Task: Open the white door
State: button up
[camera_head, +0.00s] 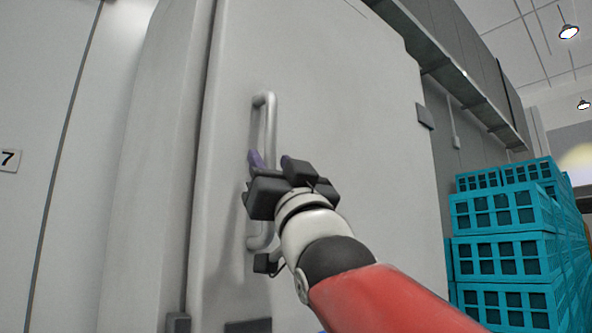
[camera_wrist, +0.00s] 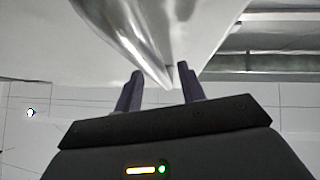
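The white door (camera_head: 340,100) stands upright and fills the middle of the head view; it looks closed against its frame. A vertical silver bar handle (camera_head: 267,115) sits near its left edge. My gripper (camera_head: 268,160) is at the middle of the handle and hides part of it. In the wrist view my gripper (camera_wrist: 160,85) has its two dark fingers apart, with the shiny handle (camera_wrist: 140,40) reaching down between them. The right finger looks very near the handle; I cannot tell whether it touches. The left finger shows a gap.
Stacked teal crates (camera_head: 505,250) stand to the right of the door. A ledge (camera_head: 440,65) runs along the grey wall at the upper right. A white wall panel with a "7" sign (camera_head: 9,160) is at the left.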

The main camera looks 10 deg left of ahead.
jog(key=shift+x, duration=0.85)
grip_shut()
